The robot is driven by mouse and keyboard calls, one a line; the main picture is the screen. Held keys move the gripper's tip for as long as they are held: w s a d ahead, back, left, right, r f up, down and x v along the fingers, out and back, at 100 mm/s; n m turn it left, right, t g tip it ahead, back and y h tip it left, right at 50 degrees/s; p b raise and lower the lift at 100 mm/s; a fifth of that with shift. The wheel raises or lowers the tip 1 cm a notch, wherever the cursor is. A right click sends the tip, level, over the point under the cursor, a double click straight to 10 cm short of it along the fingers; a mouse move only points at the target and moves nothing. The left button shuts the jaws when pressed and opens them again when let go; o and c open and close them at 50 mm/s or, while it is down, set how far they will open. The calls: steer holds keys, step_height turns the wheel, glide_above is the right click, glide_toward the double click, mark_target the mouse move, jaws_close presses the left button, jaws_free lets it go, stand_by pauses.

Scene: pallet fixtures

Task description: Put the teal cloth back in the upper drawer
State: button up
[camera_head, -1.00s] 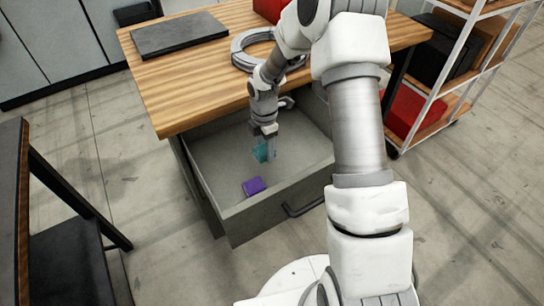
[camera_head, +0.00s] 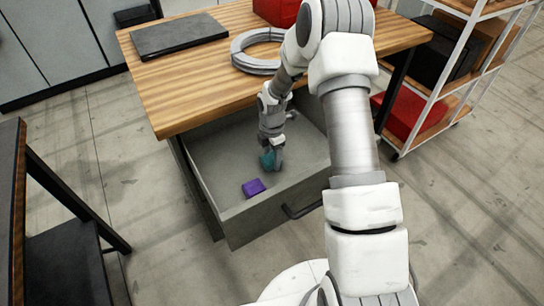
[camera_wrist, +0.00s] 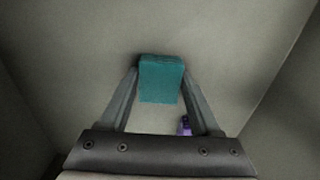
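The teal cloth (camera_head: 268,160) is a small folded block inside the open grey drawer (camera_head: 225,206) under the wooden tabletop. In the wrist view the cloth (camera_wrist: 161,80) sits between my two fingertips, which meet its left and right sides. My gripper (camera_head: 271,157) points down into the drawer, shut on the cloth. It also shows in the wrist view (camera_wrist: 160,85). The cloth is low in the drawer, but I cannot tell whether it touches the floor. A purple block (camera_head: 253,187) lies on the drawer floor nearer the front; part of it shows in the wrist view (camera_wrist: 186,125).
The wooden tabletop (camera_head: 190,95) overhangs the back of the drawer. On it are a dark flat panel (camera_head: 178,34), a grey ring (camera_head: 250,62) and a red box (camera_head: 277,10). A wheeled shelf rack (camera_head: 450,90) stands at the right. The drawer's left floor is clear.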

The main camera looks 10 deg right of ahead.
steer(key=o, duration=0.4)
steer(key=shift+c, duration=0.2)
step_height(320, 180, up, 13)
steer(key=p, duration=0.2)
step_height(320, 180, up, 9)
steer(key=m+t, duration=0.1)
steer(key=m, duration=0.3)
glide_above(272, 158)
steer(key=s, duration=0.3)
steer(key=s+r+m+t, duration=0.2)
steer(key=s+r+m, duration=0.6)
steer(key=s, duration=0.4)
steer(key=s+r+m+t, duration=0.2)
steer(key=s+r+m, duration=0.6)
steer(key=s, duration=0.4)
steer(key=shift+r+m+t, duration=0.15)
steer(key=shift+m+t, duration=0.15)
steer(key=shift+m, duration=0.5)
